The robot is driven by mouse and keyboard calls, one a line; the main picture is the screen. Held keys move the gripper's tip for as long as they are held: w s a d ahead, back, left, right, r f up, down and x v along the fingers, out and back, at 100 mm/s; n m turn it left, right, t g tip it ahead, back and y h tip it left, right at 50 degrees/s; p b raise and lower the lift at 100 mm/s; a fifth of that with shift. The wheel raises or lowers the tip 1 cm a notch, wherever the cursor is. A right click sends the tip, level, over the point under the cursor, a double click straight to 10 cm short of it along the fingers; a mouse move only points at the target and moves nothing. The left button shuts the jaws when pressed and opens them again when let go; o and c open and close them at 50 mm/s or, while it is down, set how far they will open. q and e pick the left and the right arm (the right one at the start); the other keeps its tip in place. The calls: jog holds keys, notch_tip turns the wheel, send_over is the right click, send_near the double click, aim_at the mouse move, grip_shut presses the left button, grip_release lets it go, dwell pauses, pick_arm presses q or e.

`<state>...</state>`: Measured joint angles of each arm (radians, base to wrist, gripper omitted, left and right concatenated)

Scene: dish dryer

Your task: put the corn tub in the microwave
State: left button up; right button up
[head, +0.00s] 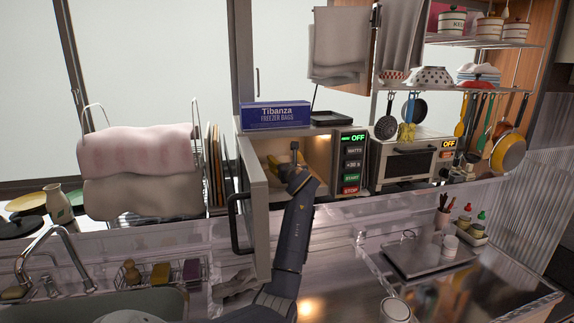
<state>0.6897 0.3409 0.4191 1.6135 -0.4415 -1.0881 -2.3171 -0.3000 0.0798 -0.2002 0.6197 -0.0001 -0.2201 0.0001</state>
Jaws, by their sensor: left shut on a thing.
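The microwave (352,170) stands on the back counter with its door (255,205) swung open to the left and its cavity lit. My left gripper (293,160) is inside the cavity opening and shut on a small yellow thing, probably the corn tub (272,162). The gripper and wrist hide most of the tub, so I cannot tell whether it touches the cavity floor. My left arm reaches up past the door's right side from the front counter. My right gripper is out of view.
A freezer bags box (275,115) and a dark tray (333,118) lie on the microwave. A toaster oven (405,160) stands to its right. A dish rack with towels (140,170) is left of the door. A white container (396,309) stands at the front edge.

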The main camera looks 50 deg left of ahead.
pick_arm(q)
jog(key=shift+f, duration=1.25)
jog(key=shift+f, duration=0.1)
jog(key=o, duration=1.3)
jog(key=shift+o, duration=0.2)
jog(key=shift+d, duration=0.25)
jog(key=v, duration=1.1)
jog(key=shift+s+d, duration=0.25)
jog(key=shift+d, duration=0.05)
